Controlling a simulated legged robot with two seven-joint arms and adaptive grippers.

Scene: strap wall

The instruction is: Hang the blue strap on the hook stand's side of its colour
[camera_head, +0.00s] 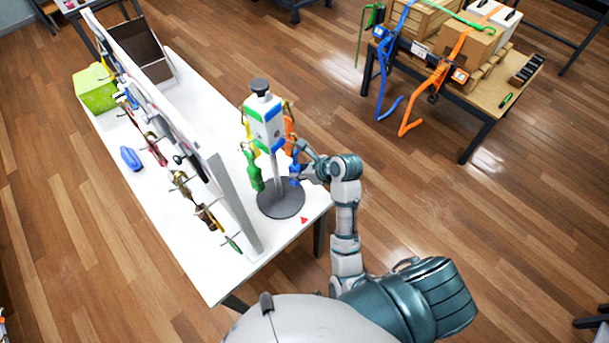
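The hook stand (263,118) rises on a grey pole from a round dark base (282,204) near the white table's right end. Its head has green and blue panels. A green strap (253,170) hangs on its left side and an orange strap (290,127) shows on its far right side. The blue strap (294,172) is a small bundle just right of the pole, below the blue panel. My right gripper (302,168) is right at the blue strap. The fingers are small and overlap the strap, so their opening is unclear. My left gripper is out of view.
A panel (233,200) with hooks and hanging tools stands along the table, left of the stand. A blue item (131,158), a green box (95,88) and a red marker (304,220) are on the table. Another table at upper right holds boxes and straps.

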